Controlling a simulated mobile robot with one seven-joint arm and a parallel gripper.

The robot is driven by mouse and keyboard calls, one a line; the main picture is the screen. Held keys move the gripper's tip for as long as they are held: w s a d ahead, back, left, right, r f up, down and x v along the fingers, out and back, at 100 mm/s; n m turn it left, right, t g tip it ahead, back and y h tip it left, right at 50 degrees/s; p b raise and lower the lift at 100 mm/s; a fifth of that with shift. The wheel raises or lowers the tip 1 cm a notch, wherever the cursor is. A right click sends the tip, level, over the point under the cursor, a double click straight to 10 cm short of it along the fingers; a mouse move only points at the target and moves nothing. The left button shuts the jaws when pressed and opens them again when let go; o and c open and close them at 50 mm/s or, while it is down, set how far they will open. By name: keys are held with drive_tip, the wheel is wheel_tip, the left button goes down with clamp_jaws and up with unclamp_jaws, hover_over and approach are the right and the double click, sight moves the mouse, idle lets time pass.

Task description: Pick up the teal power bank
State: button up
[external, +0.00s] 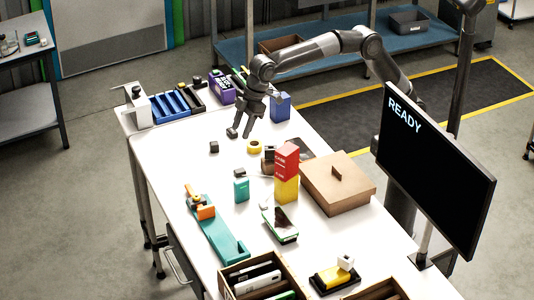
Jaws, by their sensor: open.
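A small teal block (241,190), which looks like the teal power bank, stands upright near the middle of the white table. Its top looks paler than its front. My gripper (241,130) points down over the far part of the table, beyond the teal block and apart from it. Its jaws are open, and I see nothing held between them. A small dark block (232,133) shows close to the fingertips; I cannot tell whether they touch.
Stacked red (287,160) and yellow (286,189) boxes stand right of the teal block, before a brown lidded box (337,184). A long teal holder (218,232) with an orange part lies front left. A monitor (435,165) stands right.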

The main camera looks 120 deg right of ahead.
sight(242, 181)
wheel_tip(242, 181, down, 20)
drive_tip(key=shift+s+f, duration=0.1)
drive_tip(key=shift+s, duration=0.05)
drive_tip(key=shift+x, duration=2.5)
clamp_jaws()
